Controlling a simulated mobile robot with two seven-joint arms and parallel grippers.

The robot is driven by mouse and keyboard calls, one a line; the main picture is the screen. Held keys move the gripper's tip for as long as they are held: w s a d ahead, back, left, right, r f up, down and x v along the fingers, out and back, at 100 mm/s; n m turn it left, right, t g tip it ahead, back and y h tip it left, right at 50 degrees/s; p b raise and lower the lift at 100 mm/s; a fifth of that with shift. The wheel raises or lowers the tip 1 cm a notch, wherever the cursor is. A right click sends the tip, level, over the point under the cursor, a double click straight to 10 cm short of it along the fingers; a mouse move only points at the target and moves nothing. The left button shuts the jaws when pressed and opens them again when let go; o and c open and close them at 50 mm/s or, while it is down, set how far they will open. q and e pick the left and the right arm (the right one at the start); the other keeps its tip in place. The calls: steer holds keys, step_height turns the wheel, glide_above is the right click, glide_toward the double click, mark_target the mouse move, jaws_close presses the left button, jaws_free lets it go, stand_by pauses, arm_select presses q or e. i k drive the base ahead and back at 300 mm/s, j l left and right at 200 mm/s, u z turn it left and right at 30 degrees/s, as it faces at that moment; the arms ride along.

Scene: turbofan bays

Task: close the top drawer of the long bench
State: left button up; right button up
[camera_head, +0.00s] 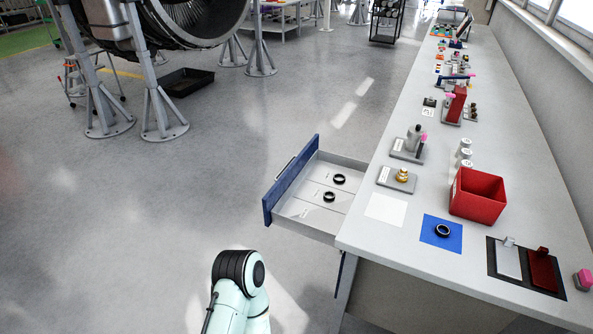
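The top drawer (309,212) of the long bench (400,247) stands pulled out to the left, near the bench's front corner. It has a blue front (293,180) with a pale handle. Inside, thin dividers split it into compartments. One black ring (339,179) and a second black ring (329,197) lie in separate compartments. Part of one of my arms shows at the bottom centre, below and left of the drawer and apart from it. Neither gripper is in view.
On the bench top stand a red bin (478,194), a blue mat (441,233) with a black ring, a white sheet (386,209) and several small fixtures. An engine on grey stands (163,115) and a black tray (186,82) are at upper left. The floor left of the drawer is clear.

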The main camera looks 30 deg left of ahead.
mark_target(295, 203)
steer(key=j+z, duration=0.1)
steer(key=j, duration=0.45)
steer(key=k+j+z, duration=0.1)
steer(key=j, duration=0.4)
steer(key=k+j, duration=0.1)
steer(key=j, duration=1)
steer(key=k+j, duration=0.15)
steer(key=j, duration=0.35)
steer(key=k+j+z, duration=0.1)
steer(key=j, duration=0.45)
